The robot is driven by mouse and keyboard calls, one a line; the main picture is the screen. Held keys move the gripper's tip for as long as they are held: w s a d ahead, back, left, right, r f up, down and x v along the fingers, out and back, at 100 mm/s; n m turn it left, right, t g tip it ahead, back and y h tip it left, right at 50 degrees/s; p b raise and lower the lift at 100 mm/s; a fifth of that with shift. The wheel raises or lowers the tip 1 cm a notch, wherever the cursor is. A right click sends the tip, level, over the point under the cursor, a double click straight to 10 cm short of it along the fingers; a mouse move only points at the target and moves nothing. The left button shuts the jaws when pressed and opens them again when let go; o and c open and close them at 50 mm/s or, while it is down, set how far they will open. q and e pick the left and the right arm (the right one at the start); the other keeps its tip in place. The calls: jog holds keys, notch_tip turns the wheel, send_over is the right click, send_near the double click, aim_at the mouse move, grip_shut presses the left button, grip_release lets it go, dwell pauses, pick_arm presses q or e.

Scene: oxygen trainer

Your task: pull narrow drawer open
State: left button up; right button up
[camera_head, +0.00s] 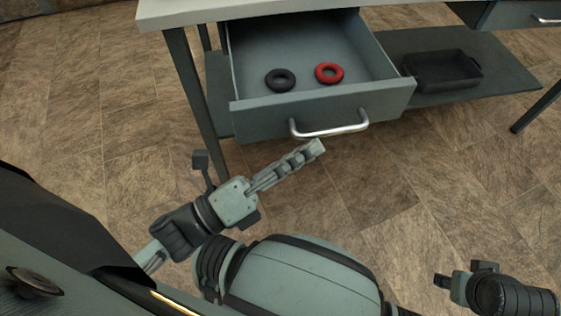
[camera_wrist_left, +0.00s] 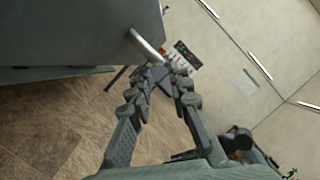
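The drawer (camera_head: 350,104) under the table is pulled out, and its open top shows a black ring (camera_head: 280,80) and a red ring (camera_head: 329,73) lying inside. Its silver bar handle (camera_head: 330,130) is on the front. My left gripper (camera_head: 318,148) is just below and in front of the handle, apart from it. In the left wrist view its two fingers (camera_wrist_left: 163,75) are spread with a gap between them and nothing held. The handle (camera_wrist_left: 147,47) shows there just beyond the fingertips. My right gripper (camera_head: 456,285) is low at the right; its fingers are not clear.
The table's light top (camera_head: 240,8) is above the drawer, with a leg (camera_head: 195,100) to its left. A black tray (camera_head: 442,70) stands on the lower shelf (camera_head: 505,75) to the right. Another drawer handle (camera_head: 546,20) shows at far right. The tiled floor in front is clear.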

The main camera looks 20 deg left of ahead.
pick_arm(q)
jog(key=v, duration=0.5)
dwell(0.5)
